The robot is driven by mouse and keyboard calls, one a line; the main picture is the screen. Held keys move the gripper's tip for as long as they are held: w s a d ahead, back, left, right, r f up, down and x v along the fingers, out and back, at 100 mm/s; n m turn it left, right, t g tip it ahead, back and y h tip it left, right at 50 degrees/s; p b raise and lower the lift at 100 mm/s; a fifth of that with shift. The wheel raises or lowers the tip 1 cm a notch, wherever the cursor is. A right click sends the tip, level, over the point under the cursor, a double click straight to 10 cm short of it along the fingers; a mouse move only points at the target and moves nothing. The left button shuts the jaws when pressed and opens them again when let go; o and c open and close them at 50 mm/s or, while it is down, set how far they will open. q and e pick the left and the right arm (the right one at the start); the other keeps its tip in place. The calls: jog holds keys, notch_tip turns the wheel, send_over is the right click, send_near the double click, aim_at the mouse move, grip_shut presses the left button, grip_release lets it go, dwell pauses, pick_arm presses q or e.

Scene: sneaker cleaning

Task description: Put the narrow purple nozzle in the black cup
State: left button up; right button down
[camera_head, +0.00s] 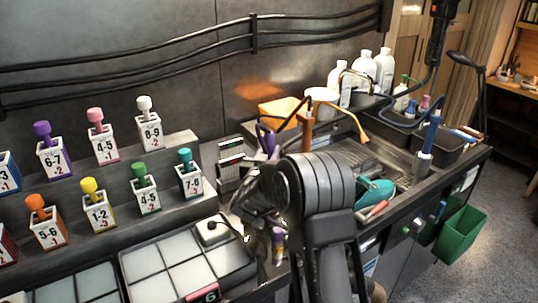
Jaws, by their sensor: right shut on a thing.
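My right gripper (268,228) is above the front edge of the counter, right of the segmented tray, its fingers partly hidden by my own dark wrist. It is shut on a small narrow piece, purple at the top and yellowish lower down, which looks like the purple nozzle (278,240). The piece is small and partly covered, so its shape is not clear. I cannot make out the black cup for certain; my right arm covers part of the counter. My left gripper is not in view.
Numbered white boxes with coloured knobs, one with a purple knob (42,130), stand on steps at the left. A segmented tray (170,262) lies in front. White bottles (384,68), an orange box (283,110) and a sink area with a teal brush (375,192) are at the right.

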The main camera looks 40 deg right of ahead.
jog(key=shift+f, duration=0.6)
jog(key=c, duration=1.6)
grip_release()
jog(key=shift+f, duration=0.2)
jog(key=o, duration=0.5)
jog(key=shift+r, duration=0.1)
jog(key=shift+r, duration=0.15)
jog(key=shift+s+a, duration=0.1)
jog(key=shift+a, duration=0.1)
jog(key=b+v, duration=0.1)
jog(key=v, duration=0.6)
jog(key=shift+b, duration=0.35)
